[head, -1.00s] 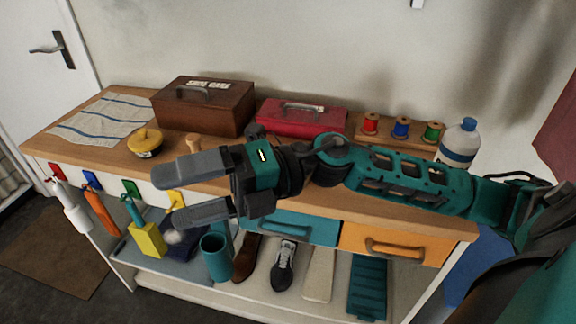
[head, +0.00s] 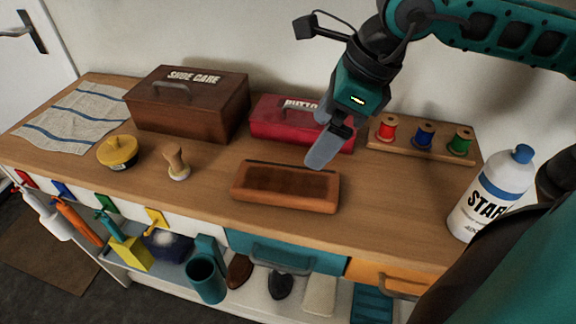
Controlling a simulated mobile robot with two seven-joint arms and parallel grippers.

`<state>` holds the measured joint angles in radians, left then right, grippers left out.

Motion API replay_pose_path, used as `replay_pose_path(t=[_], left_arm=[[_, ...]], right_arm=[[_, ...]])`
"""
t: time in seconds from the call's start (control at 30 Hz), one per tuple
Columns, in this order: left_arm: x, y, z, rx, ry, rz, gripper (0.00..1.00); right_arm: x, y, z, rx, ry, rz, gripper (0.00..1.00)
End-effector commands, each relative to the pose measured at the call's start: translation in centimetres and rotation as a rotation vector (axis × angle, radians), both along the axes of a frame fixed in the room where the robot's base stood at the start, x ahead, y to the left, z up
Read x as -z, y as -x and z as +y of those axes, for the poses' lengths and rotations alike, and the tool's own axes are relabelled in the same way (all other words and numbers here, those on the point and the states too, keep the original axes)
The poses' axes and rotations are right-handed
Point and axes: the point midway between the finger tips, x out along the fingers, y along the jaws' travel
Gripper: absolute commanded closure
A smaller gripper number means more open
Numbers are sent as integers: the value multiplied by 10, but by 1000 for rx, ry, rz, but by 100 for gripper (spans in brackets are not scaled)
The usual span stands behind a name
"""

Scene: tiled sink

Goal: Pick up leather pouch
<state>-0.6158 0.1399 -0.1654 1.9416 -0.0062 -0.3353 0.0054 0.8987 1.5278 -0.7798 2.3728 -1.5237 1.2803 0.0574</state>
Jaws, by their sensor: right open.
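I cannot clearly make out a leather pouch. A low brown rectangular block (head: 285,186) with a darker top lies on the wooden counter (head: 225,185), near the front edge; I cannot tell whether it is a pouch, a brush or a tray. My right gripper (head: 324,150) is open and points down, above and behind the block's right end, in front of the red box. It is seen edge-on, so one finger mostly hides the other. It holds nothing that I can see. My left gripper is not in view.
A brown SHOE CARE box (head: 187,103), red box (head: 278,124), spool rack (head: 420,143) and white bottle (head: 488,198) stand on the counter. A yellow tin (head: 118,152), small brush (head: 176,163) and striped cloth (head: 70,118) are at left.

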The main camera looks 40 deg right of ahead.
Motion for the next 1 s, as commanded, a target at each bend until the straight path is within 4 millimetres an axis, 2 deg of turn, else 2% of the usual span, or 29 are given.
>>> replay_pose_path(t=[0.17,0.4,0.67,1.0], left_arm=[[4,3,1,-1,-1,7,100],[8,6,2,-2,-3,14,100],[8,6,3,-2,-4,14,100],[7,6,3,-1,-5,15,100]], right_arm=[[15,-4,4,0,2,3,0],[55,-16,17,-1,-1,2,0],[75,-22,23,0,1,0,0],[116,-33,37,1,0,1,0]])
